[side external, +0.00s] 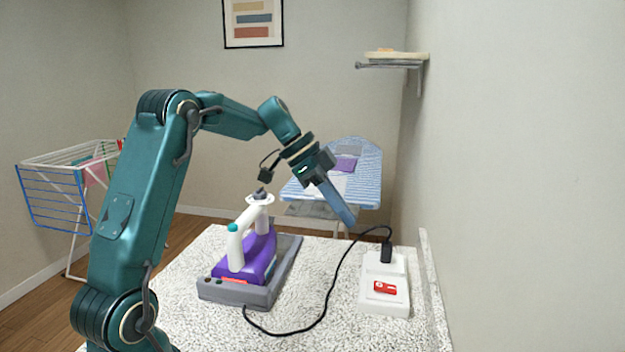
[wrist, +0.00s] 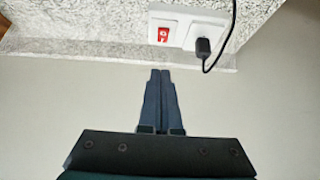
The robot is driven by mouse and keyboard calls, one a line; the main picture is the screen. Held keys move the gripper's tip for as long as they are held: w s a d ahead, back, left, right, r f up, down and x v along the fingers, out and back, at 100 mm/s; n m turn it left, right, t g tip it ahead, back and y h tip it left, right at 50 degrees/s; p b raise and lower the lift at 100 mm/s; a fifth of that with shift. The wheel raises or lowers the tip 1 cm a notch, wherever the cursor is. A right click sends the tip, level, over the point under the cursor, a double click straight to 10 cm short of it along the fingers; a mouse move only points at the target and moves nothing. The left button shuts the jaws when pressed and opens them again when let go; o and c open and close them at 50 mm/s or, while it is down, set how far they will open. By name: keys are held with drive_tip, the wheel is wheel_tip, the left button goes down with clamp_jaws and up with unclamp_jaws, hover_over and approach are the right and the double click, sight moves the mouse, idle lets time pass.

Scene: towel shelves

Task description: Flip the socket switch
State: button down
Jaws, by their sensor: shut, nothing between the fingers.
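The white socket block (side external: 383,306) lies on the speckled counter, near its right edge. Its red switch (side external: 385,287) is on the front part, and it also shows in the wrist view (wrist: 163,34). A black plug (side external: 386,252) sits in the rear part of the block. My gripper (side external: 350,222) is shut and empty, with its blue fingers together and pointing down to the right. It is above and behind the block, apart from it. In the wrist view the fingertips (wrist: 160,72) show just below the switch, against the pale wall. I cannot tell which way the switch is tilted.
A purple and white iron (side external: 258,257) rests on a grey base (side external: 228,292) left of the socket. A black cord (side external: 325,298) loops across the counter (side external: 190,290) to the plug. A low lip (side external: 432,285) and wall bound the right side. An ironing board (side external: 360,180) stands behind.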

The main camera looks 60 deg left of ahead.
hover_over(379, 286)
drive_tip(key=s, duration=0.1)
drive_tip(key=f, duration=0.5)
drive_tip(key=a+f, duration=0.1)
drive_tip(key=f, duration=0.2)
drive_tip(key=shift+f, duration=0.3)
drive_tip(key=shift+s+a+f, duration=0.15)
drive_tip(key=shift+f, duration=0.45)
drive_tip(key=shift+s+a+f, duration=0.1)
drive_tip(key=shift+f, duration=0.45)
drive_tip(key=shift+a+f, duration=0.1)
drive_tip(key=shift+f, duration=0.5)
drive_tip(key=shift+s+a+f, duration=0.15)
drive_tip(key=shift+s+f, duration=0.1)
drive_tip(key=shift+f, duration=0.35)
drive_tip(key=shift+r, duration=0.2)
drive_tip(key=shift+r, duration=0.65)
